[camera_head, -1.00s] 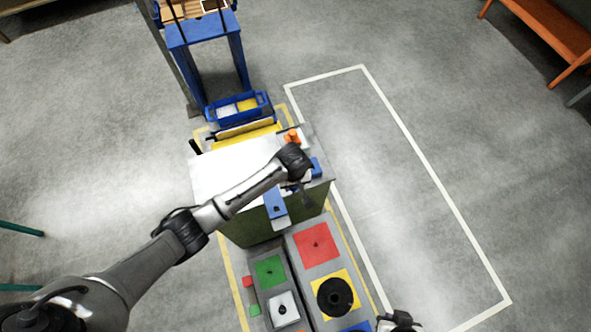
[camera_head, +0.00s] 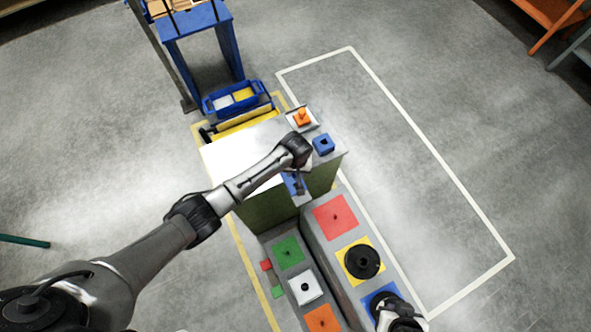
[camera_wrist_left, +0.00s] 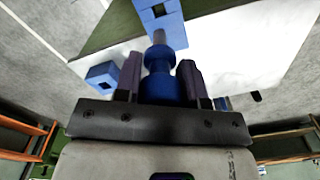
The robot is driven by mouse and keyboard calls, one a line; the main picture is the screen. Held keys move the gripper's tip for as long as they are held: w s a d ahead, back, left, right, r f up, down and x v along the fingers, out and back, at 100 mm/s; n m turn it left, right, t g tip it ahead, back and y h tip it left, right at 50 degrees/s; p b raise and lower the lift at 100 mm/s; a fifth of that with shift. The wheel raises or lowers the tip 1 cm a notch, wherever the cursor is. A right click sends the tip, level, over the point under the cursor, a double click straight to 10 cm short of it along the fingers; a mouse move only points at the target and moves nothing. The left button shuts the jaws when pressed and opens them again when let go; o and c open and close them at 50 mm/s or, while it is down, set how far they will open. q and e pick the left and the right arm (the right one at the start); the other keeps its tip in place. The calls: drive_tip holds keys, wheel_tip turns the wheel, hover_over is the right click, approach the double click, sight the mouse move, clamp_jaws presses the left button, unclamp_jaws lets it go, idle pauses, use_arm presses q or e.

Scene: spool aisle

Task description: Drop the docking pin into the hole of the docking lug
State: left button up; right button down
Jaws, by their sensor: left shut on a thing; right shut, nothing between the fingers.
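The docking pin (camera_wrist_left: 158,62) is blue with a grey tip. In the left wrist view my left gripper (camera_wrist_left: 158,85) is shut on it, a finger on each side. The tip points at the docking lug (camera_wrist_left: 172,28), a blue plate with a square hole, and overlaps it just below the hole. The tip looks outside the hole; the gap between them is unclear. In the head view the lug (camera_head: 291,181) is partly hidden by my left gripper (camera_head: 299,187) and wrist at the cabinet edge. My right gripper (camera_head: 388,303) is shut and empty at the lower right.
Below are coloured pads, one with a black spool (camera_head: 362,261). A blue bin (camera_head: 235,98) is behind. The outlined floor at right is clear.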

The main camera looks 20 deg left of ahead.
use_arm(q)
drive_tip(key=shift+r, duration=0.1)
drive_tip(key=shift+r+p, duration=0.1)
drive_tip(key=shift+p, duration=0.4)
wheel_tip(320, 180, down, 3)
drive_tip(key=shift+f+b, duration=0.2)
drive_tip(key=shift+b, duration=1)
drive_tip(key=shift+f+b, duration=0.7)
drive_tip(key=shift+f, duration=0.65)
drive_tip(key=shift+p, duration=0.4)
